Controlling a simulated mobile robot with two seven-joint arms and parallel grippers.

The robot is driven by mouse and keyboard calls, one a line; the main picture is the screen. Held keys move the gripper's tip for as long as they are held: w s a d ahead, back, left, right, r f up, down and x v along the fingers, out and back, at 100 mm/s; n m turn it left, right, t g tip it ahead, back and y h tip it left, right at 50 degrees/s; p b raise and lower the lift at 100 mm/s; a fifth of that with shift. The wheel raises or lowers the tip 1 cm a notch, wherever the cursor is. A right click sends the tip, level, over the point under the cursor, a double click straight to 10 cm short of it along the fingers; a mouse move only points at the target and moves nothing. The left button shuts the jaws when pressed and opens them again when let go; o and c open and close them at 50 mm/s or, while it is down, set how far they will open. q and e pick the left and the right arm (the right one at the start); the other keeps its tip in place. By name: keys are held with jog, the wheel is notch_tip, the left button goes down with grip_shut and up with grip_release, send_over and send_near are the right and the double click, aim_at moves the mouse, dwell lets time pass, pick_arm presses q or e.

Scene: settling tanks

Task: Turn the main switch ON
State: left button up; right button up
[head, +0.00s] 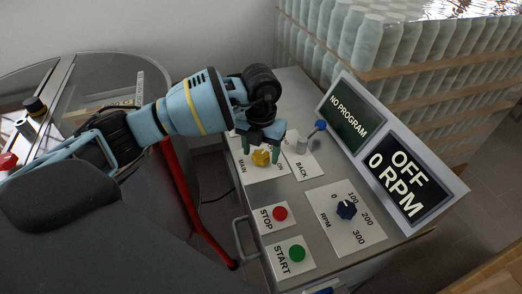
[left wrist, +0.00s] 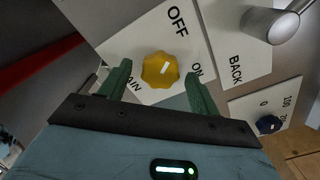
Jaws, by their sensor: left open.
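The main switch is a yellow knob (head: 261,157) on a white plate (head: 262,173) marked MAIN, OFF and ON. In the left wrist view the knob (left wrist: 158,70) carries a short white mark on its face; I cannot tell surely which label it points to. My left gripper (head: 266,146) is open just over the knob. In the left wrist view its two green fingers (left wrist: 159,82) stand on either side of the knob, apart from it. My right gripper is not in view.
A screen (head: 398,183) reads OFF, 0 RPM; another (head: 352,122) reads NO PROGRAM. A blue-tipped lever (head: 320,125) stands by the BACK plate. The red STOP button (head: 280,213), green START button (head: 297,253) and RPM dial (head: 346,210) sit nearer. Shelved bottles (head: 365,40) stand behind.

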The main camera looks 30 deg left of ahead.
pick_arm(q)
jog(key=shift+f, duration=0.25)
jog(key=c, duration=1)
